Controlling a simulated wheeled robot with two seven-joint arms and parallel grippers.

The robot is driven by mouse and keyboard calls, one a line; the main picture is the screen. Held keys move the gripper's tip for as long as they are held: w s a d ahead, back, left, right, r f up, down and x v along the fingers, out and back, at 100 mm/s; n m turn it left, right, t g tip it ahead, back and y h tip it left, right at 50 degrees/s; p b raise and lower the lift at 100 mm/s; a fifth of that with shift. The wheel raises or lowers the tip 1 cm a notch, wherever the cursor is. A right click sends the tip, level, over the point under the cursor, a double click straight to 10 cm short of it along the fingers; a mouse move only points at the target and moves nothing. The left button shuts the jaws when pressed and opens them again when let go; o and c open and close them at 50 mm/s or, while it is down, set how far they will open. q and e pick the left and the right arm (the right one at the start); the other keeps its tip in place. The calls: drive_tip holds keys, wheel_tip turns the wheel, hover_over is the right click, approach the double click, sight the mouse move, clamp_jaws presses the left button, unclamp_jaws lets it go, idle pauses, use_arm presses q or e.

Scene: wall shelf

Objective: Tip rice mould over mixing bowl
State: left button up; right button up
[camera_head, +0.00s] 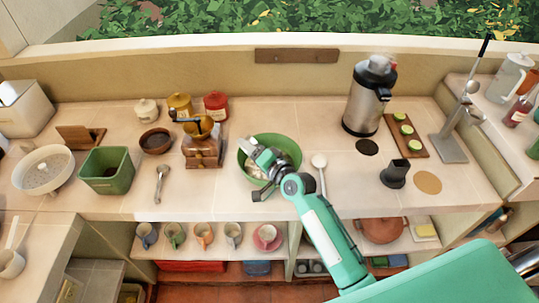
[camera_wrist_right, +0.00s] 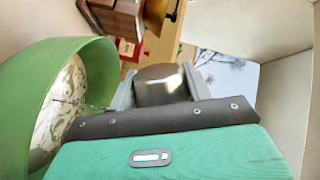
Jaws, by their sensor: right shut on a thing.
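The green mixing bowl (camera_head: 289,146) stands on the counter near the middle in the head view, with pale contents partly visible. In the right wrist view the bowl (camera_wrist_right: 98,65) is at the left, with a whitish, speckled mass inside. My right gripper (camera_head: 256,152) is over the bowl and hides part of it. In the wrist view its grey fingers are shut on a dark, shiny rounded thing, seemingly the rice mould (camera_wrist_right: 161,86). The mould's opening and contents are hidden, and its tilt cannot be told. My left gripper is not in view.
A coffee grinder (camera_head: 202,148) stands left of the bowl, and a white spoon (camera_head: 319,163) lies close at its right. A steel flask (camera_head: 366,97) and a black cup-like thing (camera_head: 395,174) are further right. A green bin (camera_head: 107,171) is at left.

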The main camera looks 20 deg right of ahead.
drive_tip(key=shift+d+r+m, duration=0.1)
drive_tip(key=shift+r+m, duration=0.15)
drive_tip(key=shift+m, duration=0.35)
idle(0.4)
drive_tip(key=shift+w+d+r+m+b, duration=0.15)
drive_tip(key=shift+w+d+m+b, duration=0.1)
drive_tip(key=shift+d+m, duration=0.2)
drive_tip(key=shift+w+d+r+m+b, duration=0.15)
drive_tip(key=shift+d+m+b, duration=0.1)
drive_tip(key=shift+d+m, duration=0.15)
idle(0.7)
drive_tip(key=shift+d+f+m+b, duration=0.4)
drive_tip(key=shift+f+m, duration=0.15)
drive_tip(key=shift+m, duration=0.3)
idle(0.6)
drive_tip(key=shift+w+d+r+m+t+y+p, duration=0.15)
drive_tip(key=shift+d+m+t+p, duration=0.1)
drive_tip(key=shift+m, duration=0.5)
drive_tip(key=shift+w+d+r+m+t+y+p, duration=0.1)
drive_tip(key=shift+d+r+m+t, duration=0.1)
drive_tip(key=shift+m, duration=0.6)
drive_tip(key=shift+w+d+r+m+t+y+p, duration=0.15)
drive_tip(key=shift+d+m+p, duration=0.1)
drive_tip(key=shift+m, duration=0.5)
idle(1.7)
